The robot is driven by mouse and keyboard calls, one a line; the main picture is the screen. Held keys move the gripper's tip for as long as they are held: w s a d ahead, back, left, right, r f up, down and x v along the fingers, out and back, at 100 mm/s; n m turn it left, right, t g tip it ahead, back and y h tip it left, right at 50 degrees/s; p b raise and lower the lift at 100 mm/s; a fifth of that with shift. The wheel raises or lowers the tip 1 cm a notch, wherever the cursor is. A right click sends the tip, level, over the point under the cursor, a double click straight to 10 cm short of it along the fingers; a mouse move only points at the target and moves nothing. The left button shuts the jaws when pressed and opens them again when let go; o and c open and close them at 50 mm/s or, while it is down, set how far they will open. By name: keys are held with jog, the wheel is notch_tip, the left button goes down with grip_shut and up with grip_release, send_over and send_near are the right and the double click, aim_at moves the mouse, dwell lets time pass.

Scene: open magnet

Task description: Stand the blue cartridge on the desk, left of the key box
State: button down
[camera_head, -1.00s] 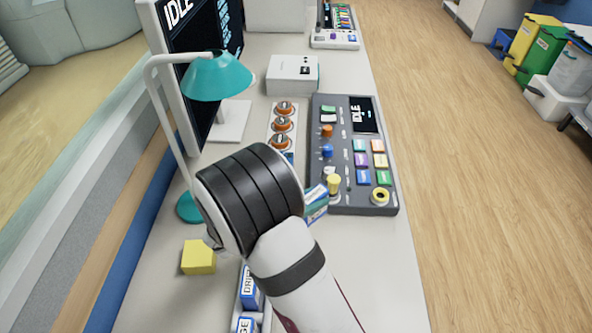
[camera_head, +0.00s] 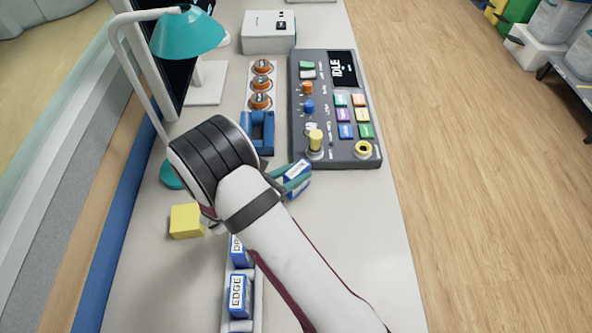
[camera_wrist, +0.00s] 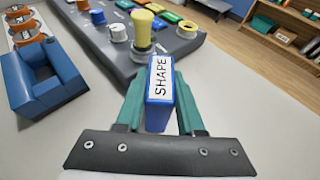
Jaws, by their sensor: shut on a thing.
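My gripper (camera_wrist: 157,85) is shut on a blue cartridge (camera_wrist: 159,108) with a white label reading SHAPE. Its teal fingers press on either side of the cartridge. In the head view the cartridge (camera_head: 298,181) is just in front of the near left corner of a grey console with coloured keys (camera_head: 360,88). Whether it touches the desk (camera_head: 350,240) is unclear. No thing is legibly marked as the key box; the console, with its yellow knob (camera_head: 316,139), may be it. A white box (camera_head: 268,38) stands farther back.
A blue open holder (camera_head: 257,132) and several orange knobs (camera_head: 261,84) lie left of the console. A teal lamp (camera_head: 186,33) and a yellow block (camera_head: 186,220) are farther left. Other blue cartridges (camera_head: 240,292) sit in a near rack. The desk's near right is clear.

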jog(key=shift+f, duration=0.55)
jog(key=shift+c, duration=2.2)
grip_release()
jog(key=shift+a, duration=0.1)
